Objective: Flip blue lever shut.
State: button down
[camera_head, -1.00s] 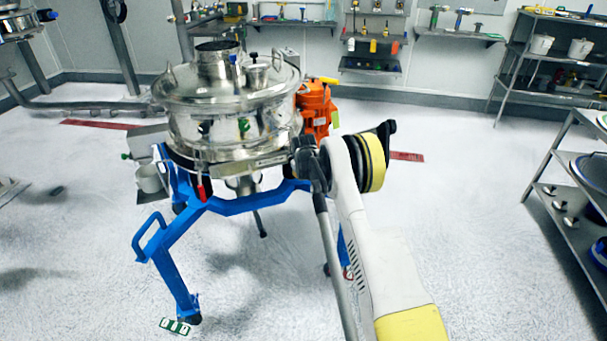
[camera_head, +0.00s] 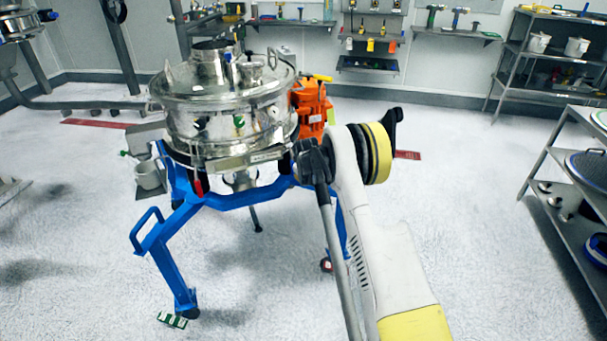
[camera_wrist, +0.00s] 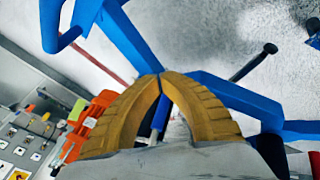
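The steel powder sifter (camera_head: 222,125) stands on a blue frame (camera_head: 240,200) left of my arm in the head view. My gripper (camera_wrist: 161,76) shows in the wrist view as two yellow ribbed fingers with their tips together. A short blue rod-like part (camera_wrist: 160,115) shows through the gap between the fingers. I cannot tell whether it is the blue lever or part of the frame, or whether it touches the fingers. Blue frame bars (camera_wrist: 225,95) lie beyond the fingertips. In the head view my fingers are hidden, and I cannot make out the blue lever clearly.
An orange motor (camera_head: 310,105) sits at the sifter's right side; it also shows in the wrist view (camera_wrist: 90,120). A metal shelf (camera_head: 560,150) stands at the right. Open floor lies between it and my arm.

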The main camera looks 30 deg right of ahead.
jog(key=s+p, duration=0.2)
jog(key=s, duration=0.5)
jog(key=shift+s+r, duration=0.15)
jog(key=shift+s, duration=0.25)
jog(key=shift+r, duration=0.1)
jog(key=s+a+r+m, duration=0.1)
jog(key=s+a+r, duration=0.4)
jog(key=r, duration=0.4)
jog(key=s+a+r+y, duration=0.1)
jog(key=s+a+r, duration=0.35)
jog(key=r, duration=0.45)
jog(key=s+a+r+m, duration=0.1)
jog(key=s+a+r, duration=0.35)
jog(key=r, duration=0.45)
jog(key=s+a+r+m+y, duration=0.1)
jog(key=s+a, duration=0.4)
jog(key=s, duration=0.7)
jog(key=s+a+r+m+t, duration=0.1)
jog(key=s+a, duration=0.4)
jog(key=s, duration=0.7)
jog(key=shift+s+a+y, duration=0.15)
jog(key=shift+s+y, duration=0.05)
jog(key=shift+y, duration=0.2)
